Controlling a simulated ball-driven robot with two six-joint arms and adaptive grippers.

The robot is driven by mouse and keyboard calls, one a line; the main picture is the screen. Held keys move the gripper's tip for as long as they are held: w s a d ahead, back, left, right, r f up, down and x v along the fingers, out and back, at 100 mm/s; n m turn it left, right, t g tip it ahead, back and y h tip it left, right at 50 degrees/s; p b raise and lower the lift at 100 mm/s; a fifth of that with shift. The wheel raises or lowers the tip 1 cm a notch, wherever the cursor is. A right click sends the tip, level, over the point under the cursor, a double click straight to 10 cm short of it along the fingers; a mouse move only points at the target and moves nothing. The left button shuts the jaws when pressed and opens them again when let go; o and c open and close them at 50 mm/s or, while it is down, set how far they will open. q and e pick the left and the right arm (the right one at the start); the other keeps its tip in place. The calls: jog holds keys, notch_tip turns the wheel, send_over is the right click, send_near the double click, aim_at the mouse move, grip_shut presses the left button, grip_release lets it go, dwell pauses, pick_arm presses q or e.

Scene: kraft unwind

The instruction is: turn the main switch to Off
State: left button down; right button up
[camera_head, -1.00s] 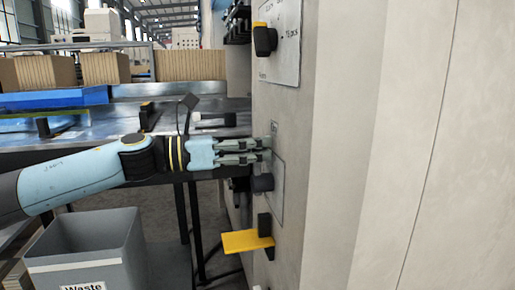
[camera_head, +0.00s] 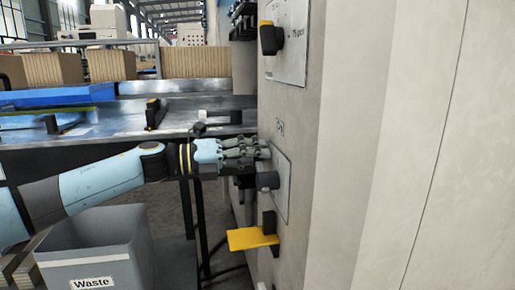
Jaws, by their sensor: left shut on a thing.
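My left gripper (camera_head: 262,149) reaches in from the left and meets the upper part of a small plate (camera_head: 282,190) on the pale machine wall. Its fingers are shut on a small part at the wall, which I take to be the main switch; the fingers hide most of it, so its setting cannot be read. Small, unreadable marks show just above the plate. A dark round knob (camera_head: 268,181) stands out from the plate just below the fingers, apart from them. My right gripper is not in view.
A black and yellow knob (camera_head: 270,38) sits on a higher label plate (camera_head: 290,65). A yellow lever (camera_head: 252,239) sticks out below. A grey waste bin (camera_head: 95,245) stands at lower left. Behind the arm is a metal table (camera_head: 185,110).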

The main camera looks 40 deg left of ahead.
aim_at(268, 167)
pick_arm(q)
jog(key=n, duration=0.1)
jog(key=f+n, duration=0.2)
jog(key=shift+w+a+n+p, duration=0.25)
jog(key=shift+a+n+p, duration=0.05)
jog(key=shift+a+f+n, duration=0.1)
jog(key=shift+f+n, duration=0.7)
jog(key=shift+n, duration=0.5)
jog(key=shift+f, duration=0.1)
jog(key=c, duration=1.2)
grip_release()
jog(key=v, duration=1.2)
jog(key=shift+s, duration=0.1)
